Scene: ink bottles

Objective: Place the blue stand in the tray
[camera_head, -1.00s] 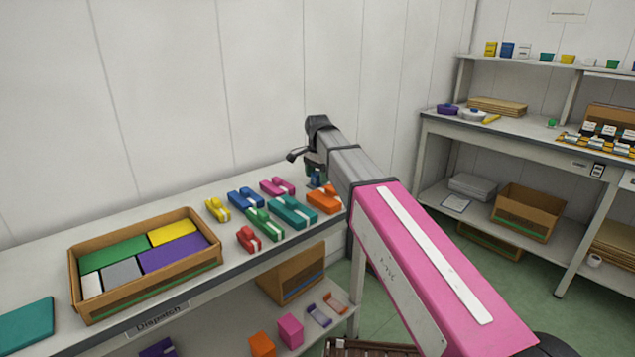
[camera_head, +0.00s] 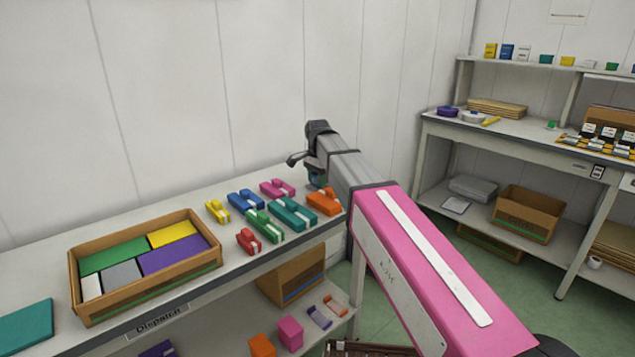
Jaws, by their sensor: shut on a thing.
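My gripper (camera_head: 313,168) is over the far right end of the dispatch table, partly hidden by my own arm. A blue piece with a white band (camera_head: 246,199) lies among other coloured pieces to the left of the gripper. A brown open tray-like box (camera_head: 205,227) stands at the left of the table, holding green, yellow, purple, grey and white blocks. The gripper is well to the right of this box.
Several banded pieces lie between the box and the gripper, including a teal one (camera_head: 293,213), an orange one (camera_head: 324,202) and a red one (camera_head: 249,240). A flat teal slab (camera_head: 25,326) lies at the near left. The wall stands close behind the table.

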